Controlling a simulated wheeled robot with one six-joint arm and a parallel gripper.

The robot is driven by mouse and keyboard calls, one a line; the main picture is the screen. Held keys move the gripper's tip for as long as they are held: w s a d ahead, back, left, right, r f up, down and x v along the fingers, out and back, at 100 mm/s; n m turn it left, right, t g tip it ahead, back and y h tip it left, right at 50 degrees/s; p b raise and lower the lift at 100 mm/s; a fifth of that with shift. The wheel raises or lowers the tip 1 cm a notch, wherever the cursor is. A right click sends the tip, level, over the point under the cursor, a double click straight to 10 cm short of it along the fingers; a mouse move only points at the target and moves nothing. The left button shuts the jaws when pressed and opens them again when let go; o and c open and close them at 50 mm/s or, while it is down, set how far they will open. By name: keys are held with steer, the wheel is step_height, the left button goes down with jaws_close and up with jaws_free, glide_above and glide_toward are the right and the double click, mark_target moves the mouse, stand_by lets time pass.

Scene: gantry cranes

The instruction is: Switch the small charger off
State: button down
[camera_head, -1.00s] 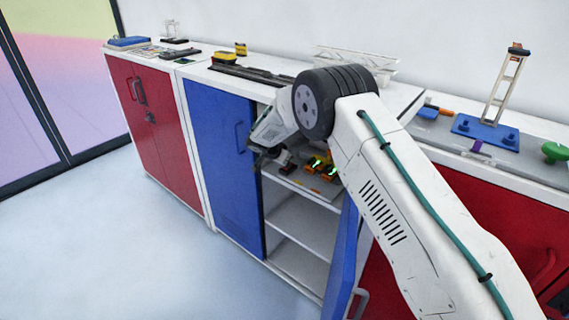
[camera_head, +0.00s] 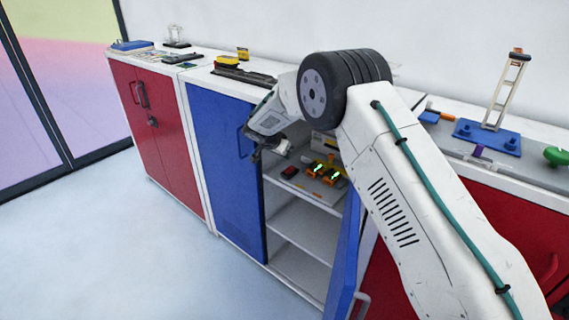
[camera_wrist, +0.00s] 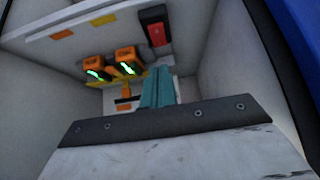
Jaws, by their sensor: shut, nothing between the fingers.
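Two orange-and-black units with lit green displays, which look like chargers, sit side by side inside the open blue cabinet: one charger (camera_head: 314,169) and another charger (camera_head: 332,176). They also show in the wrist view, one charger (camera_wrist: 93,67) beside the other charger (camera_wrist: 128,61). A black block with a red face, like a switch (camera_wrist: 155,26), is beside them, also in the head view (camera_head: 289,172). I cannot tell which charger is the small one. My gripper (camera_wrist: 158,74) has its teal fingers shut and empty, apart from the switch. In the head view its tips are hard to make out.
The shelf (camera_head: 303,184) holds the units, with a lower shelf (camera_head: 302,232) bare. The open blue door (camera_head: 343,262) stands right of the opening and a closed blue door (camera_head: 224,165) left. Worktops above carry a blue-based stand (camera_head: 486,136) and tools.

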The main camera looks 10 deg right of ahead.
steer(key=s+a+r, duration=0.5)
steer(key=shift+s+r, duration=0.15)
steer(key=shift+r, duration=0.05)
steer(key=shift+a, duration=0.15)
steer(key=s+d+r+n+g+y, duration=0.1)
steer(key=s+d+r+n+g, duration=0.2)
steer(key=s+d+r, duration=1.7)
steer(key=s+d+n+y, duration=0.1)
steer(key=s+n+y, duration=0.1)
steer(key=s, duration=1.5)
steer(key=s+d+n+g+y, duration=0.1)
steer(key=s+n, duration=0.3)
steer(key=s, duration=1.3)
steer(key=shift+d+f+y, duration=0.25)
steer(key=shift+f+y, duration=0.05)
steer(key=shift+y, duration=0.3)
